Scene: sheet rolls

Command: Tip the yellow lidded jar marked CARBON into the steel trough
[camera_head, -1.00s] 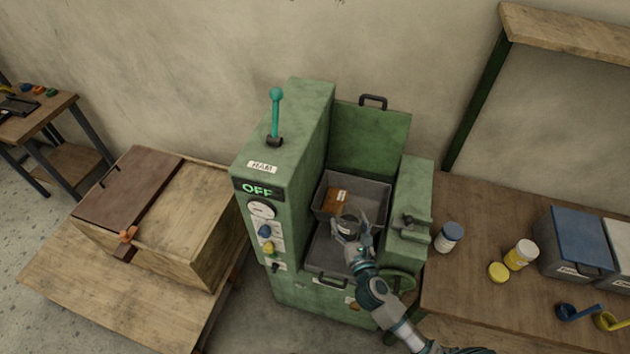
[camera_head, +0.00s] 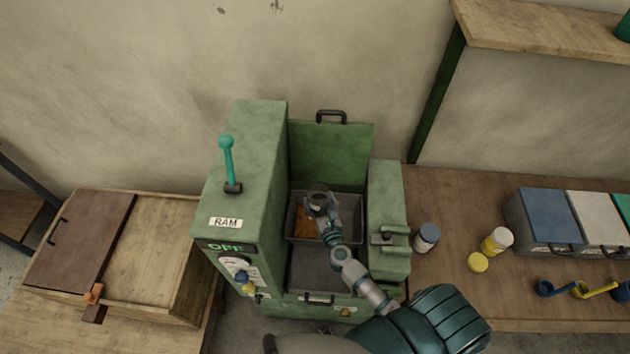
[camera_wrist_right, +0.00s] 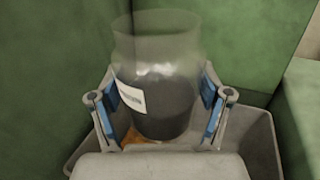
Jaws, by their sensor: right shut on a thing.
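My right gripper (camera_head: 322,210) is shut on a clear glass jar (camera_head: 317,199) above the steel trough (camera_head: 355,232) in the green machine. In the right wrist view the jar (camera_wrist_right: 160,70) stands between the blue finger pads, with no lid visible. Dark grey contents fill its lower part and it looks roughly upright. Its white label is too small to read, so I cannot confirm CARBON. The trough's grey wall (camera_wrist_right: 262,140) shows below it, and orange-brown material (camera_head: 303,225) lies inside. A loose yellow lid (camera_head: 478,262) lies on the right-hand bench. My left gripper is out of view.
The green machine (camera_head: 243,150) has a RAM lever, an OFF display and a raised panel behind the trough. A blue jar (camera_head: 427,238) and a yellow jar with white lid (camera_head: 497,241) stand on the bench, near bins and scoops. A wooden box (camera_head: 160,250) is at left.

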